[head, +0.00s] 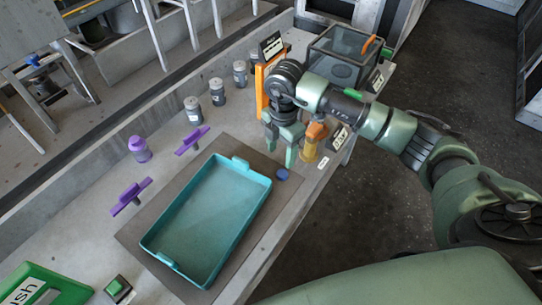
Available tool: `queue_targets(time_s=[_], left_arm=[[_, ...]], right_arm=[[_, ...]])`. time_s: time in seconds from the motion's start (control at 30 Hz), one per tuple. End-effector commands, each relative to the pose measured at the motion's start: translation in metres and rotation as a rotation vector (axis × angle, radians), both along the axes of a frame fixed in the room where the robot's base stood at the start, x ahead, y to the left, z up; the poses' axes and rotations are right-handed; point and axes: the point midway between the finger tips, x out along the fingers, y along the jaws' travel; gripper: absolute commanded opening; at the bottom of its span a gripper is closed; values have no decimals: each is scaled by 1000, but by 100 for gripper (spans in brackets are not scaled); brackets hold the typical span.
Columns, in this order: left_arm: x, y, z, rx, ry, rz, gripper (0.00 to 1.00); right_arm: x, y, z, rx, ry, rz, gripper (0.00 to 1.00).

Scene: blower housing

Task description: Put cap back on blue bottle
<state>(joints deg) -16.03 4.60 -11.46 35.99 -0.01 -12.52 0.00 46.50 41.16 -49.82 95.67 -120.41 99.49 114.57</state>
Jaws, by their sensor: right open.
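A small dark blue disc that looks like the cap (282,174) lies on the dark mat (135,235), just off the right corner of the teal tray (215,212). My right gripper (281,148) is open, fingers pointing down, above and a little behind the disc. I see nothing between its fingers. I cannot make out a blue bottle; the gripper and arm may hide it. My left gripper is not in view.
A yellow container with an orange top (309,143) stands close to the right of my gripper. Several grey-lidded jars (193,110) and a purple bottle (140,150) line the back. Purple clamps (191,141) stand by the tray. A clear box (342,62) is at the far end.

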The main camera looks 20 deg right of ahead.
Motion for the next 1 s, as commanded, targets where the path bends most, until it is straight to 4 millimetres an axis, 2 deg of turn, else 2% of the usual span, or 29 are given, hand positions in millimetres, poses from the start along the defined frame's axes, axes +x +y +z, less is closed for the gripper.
queue_targets(time_s=[0.1,0.17,0.33,0.4,0.47,0.57,0.7,0.8,1.0], left_arm=[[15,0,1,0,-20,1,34],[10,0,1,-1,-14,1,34],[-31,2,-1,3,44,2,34],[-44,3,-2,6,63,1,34],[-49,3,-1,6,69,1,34],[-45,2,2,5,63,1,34],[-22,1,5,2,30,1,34],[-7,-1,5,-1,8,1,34],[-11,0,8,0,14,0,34]], right_arm=[[0,-4,1,-14,2,-8,56],[0,-4,1,-14,2,-9,56],[0,-4,1,-12,2,-7,56],[0,-3,0,-11,3,-7,56],[-1,-3,-3,-11,4,-7,56],[-1,-2,-13,-10,6,-7,56],[-2,-3,-25,-9,4,-7,56],[-1,-2,-25,-10,2,-6,56],[-3,-2,-28,-10,5,-6,56]])
